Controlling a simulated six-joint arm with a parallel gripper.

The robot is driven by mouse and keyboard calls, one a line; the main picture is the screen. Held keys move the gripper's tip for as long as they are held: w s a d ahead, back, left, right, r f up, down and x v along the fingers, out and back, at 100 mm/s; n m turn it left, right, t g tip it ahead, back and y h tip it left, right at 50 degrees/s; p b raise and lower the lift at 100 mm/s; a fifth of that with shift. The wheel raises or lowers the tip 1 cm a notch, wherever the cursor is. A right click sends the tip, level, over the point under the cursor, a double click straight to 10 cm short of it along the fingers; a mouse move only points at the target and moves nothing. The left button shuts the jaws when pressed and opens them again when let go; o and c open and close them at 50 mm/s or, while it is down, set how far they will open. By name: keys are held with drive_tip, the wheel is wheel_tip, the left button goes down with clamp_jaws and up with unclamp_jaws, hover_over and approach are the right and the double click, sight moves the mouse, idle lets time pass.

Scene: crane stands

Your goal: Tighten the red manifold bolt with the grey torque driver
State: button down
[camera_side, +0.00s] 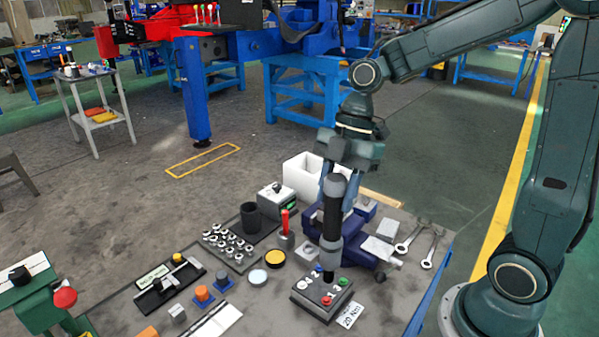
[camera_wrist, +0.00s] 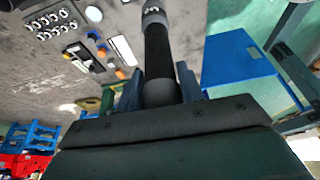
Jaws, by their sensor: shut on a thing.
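The torque driver (camera_side: 331,245), with a black handle and a grey lower collar, stands close to upright in the side view. My gripper (camera_side: 340,183) is shut on its handle. The driver also shows between the jaws in the wrist view (camera_wrist: 158,55). A dark block (camera_side: 313,302) with coloured bolts lies below it. The red bolt (camera_side: 326,300) is near the block's front, with a green bolt (camera_side: 342,281) behind it to the right. The driver's thin tip points down over the back part of the block, behind the red bolt. I cannot tell whether it touches anything.
A "20 Nm" card (camera_side: 350,315) lies right of the block. A dark blue cradle (camera_side: 365,250) stands just behind the driver. Wrenches (camera_side: 432,250), a yellow disc (camera_side: 275,258), a tray of small fittings (camera_side: 230,247) and a black cup (camera_side: 250,217) crowd the table. A red-handled tool (camera_side: 285,225) stands upright.

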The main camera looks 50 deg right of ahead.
sight(334, 225)
drive_tip(key=shift+f, duration=0.1)
drive_tip(key=shift+f, duration=3.8)
idle(3.0)
drive_tip(key=shift+r, duration=0.15)
